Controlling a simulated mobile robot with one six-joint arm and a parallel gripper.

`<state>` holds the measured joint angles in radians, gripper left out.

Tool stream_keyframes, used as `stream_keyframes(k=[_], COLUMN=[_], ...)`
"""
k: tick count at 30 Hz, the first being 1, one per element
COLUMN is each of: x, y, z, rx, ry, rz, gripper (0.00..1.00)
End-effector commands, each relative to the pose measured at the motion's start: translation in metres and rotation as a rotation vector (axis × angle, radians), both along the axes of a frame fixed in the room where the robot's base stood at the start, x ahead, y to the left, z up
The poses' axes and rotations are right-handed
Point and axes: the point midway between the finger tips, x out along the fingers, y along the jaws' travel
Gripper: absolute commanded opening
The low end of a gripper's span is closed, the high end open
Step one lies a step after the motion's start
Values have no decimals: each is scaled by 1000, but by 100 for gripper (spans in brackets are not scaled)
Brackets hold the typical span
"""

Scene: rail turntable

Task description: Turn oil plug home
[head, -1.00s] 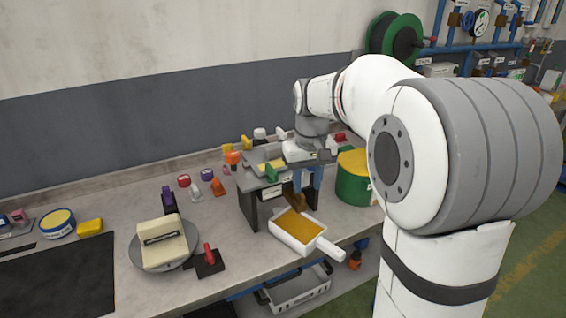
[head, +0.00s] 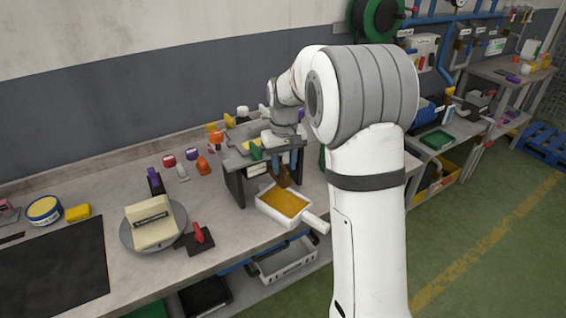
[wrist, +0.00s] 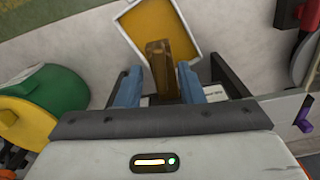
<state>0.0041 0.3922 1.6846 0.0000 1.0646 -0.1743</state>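My gripper (head: 285,172) points down beside a small dark stand (head: 234,186) with a grey top. Its two blue fingers also show apart in the wrist view (wrist: 160,84). Between and beyond them is a brown, tapering piece (wrist: 163,62); I cannot tell whether it is the oil plug or oil running down. A gap shows beside it, and no clear contact is visible. A white handled pan (head: 267,210) holding amber oil (head: 285,202) sits below the brown piece. No other part that I can identify as the plug is visible.
A green and yellow drum (wrist: 55,95) stands close by in the wrist view. A grey round plate with a cream block (head: 151,226) and a red-handled black piece (head: 199,238) are left on the bench. Several small coloured items lie behind. The bench's front edge is close to the pan.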

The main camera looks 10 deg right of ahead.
Motion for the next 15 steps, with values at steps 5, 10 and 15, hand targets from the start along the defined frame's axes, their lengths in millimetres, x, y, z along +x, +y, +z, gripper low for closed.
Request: stream_keyframes(k=[5,10,15], x=[0,0,0], y=[0,1,1], z=[-1,-1,-1], rx=[0,0,0], ry=[0,0,0], rz=[0,1,1], gripper=[35,27,13])
